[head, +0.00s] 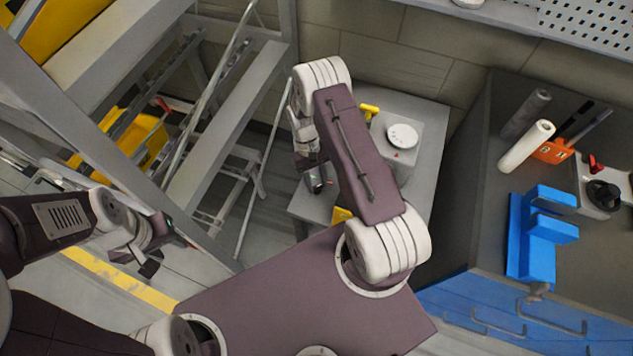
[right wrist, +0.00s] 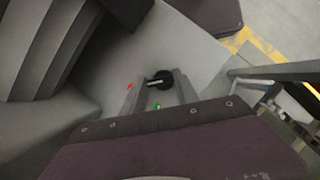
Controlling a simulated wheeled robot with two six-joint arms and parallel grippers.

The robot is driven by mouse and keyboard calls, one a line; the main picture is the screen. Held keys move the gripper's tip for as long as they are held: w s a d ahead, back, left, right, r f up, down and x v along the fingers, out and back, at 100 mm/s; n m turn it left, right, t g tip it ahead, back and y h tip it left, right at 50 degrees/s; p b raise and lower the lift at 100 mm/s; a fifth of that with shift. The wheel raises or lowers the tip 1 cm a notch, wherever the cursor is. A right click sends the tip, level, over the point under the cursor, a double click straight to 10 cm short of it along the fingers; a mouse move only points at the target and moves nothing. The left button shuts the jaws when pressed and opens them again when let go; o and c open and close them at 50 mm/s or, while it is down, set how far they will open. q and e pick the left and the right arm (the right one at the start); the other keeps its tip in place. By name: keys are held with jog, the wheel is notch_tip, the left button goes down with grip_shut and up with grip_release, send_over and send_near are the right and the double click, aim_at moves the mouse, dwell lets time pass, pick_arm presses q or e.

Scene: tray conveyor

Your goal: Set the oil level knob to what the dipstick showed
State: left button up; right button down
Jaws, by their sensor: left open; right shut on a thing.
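In the right wrist view a round black knob (right wrist: 161,81) with a white pointer line sits between the two grey fingers of my right gripper (right wrist: 158,82). The fingers are shut on it. The pointer lies roughly crosswise in that view. A red dot (right wrist: 129,87) shows beside the left finger. In the head view my right gripper (head: 312,160) is low over the left part of the grey bench; the knob cannot be made out there. A yellow T-shaped handle (head: 369,110) stands near a grey box. My left gripper (head: 142,262) is open and empty, off to the left.
The grey box (head: 412,162) with a white dial (head: 402,136) stands on the grey bench (head: 432,118). A metal frame (head: 225,130) is at left. A dark workbench (head: 480,215) at right holds a blue vise (head: 532,250) and a white roll (head: 526,146).

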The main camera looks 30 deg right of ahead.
jog(key=shift+m, duration=0.5)
jog(key=c, duration=0.9)
grip_release()
jog(key=v, duration=0.9)
jog(key=shift+d+r, duration=0.1)
jog(key=shift+d, duration=0.1)
